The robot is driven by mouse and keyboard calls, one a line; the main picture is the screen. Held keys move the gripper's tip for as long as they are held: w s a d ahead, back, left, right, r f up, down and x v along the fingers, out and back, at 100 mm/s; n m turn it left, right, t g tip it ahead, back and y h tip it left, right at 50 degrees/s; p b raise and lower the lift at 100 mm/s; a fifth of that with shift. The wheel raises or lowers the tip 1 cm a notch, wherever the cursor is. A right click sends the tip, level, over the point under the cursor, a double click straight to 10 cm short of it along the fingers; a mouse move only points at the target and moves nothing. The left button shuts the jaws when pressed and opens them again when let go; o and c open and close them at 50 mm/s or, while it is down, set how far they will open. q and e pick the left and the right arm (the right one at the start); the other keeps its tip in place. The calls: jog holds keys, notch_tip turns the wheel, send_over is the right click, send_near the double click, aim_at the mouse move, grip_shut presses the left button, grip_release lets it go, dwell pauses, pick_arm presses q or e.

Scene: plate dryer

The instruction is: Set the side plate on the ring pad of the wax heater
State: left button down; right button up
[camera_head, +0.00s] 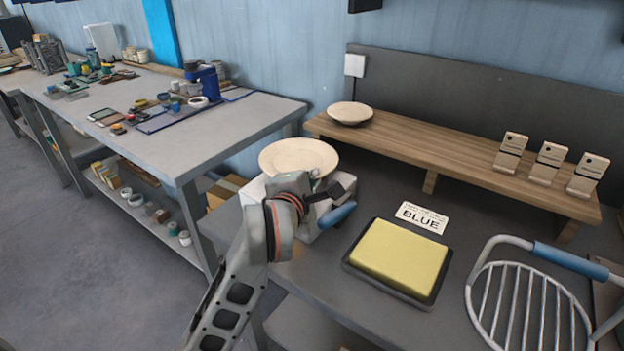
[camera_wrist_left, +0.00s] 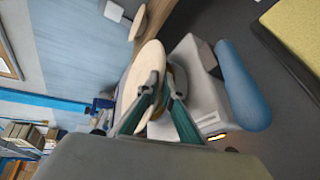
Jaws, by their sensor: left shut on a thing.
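The cream side plate (camera_head: 298,156) is over the white wax heater (camera_head: 312,230), which has a blue handle (camera_head: 338,214). My left gripper (camera_head: 314,180) is shut on the plate's near edge. In the left wrist view the fingers (camera_wrist_left: 165,88) close on the plate (camera_wrist_left: 146,68), beside the white heater body (camera_wrist_left: 196,76) and its blue handle (camera_wrist_left: 243,86). A small orange light shows on the heater. My right gripper is out of view.
Another plate (camera_head: 350,113) sits on the wooden shelf (camera_head: 440,160) with several tan blocks (camera_head: 548,163). A yellow pad in a dark tray (camera_head: 398,258), a BLUE card (camera_head: 421,217) and a wire rack (camera_head: 525,300) are on the grey table. A cluttered bench (camera_head: 200,135) stands left.

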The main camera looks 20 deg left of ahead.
pick_arm(q)
jog(key=c, duration=2.3)
grip_release()
jog(key=shift+f, duration=0.15)
jog(key=shift+c, duration=0.2)
jog(key=shift+o, duration=0.6)
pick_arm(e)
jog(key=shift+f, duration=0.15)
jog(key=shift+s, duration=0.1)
pick_arm(q)
jog(key=shift+r, duration=0.2)
jog(key=shift+s+r, duration=0.1)
jog(key=shift+s, duration=0.25)
jog(key=p+v, duration=0.2)
jog(key=v, duration=0.9)
jog(key=shift+s, duration=0.15)
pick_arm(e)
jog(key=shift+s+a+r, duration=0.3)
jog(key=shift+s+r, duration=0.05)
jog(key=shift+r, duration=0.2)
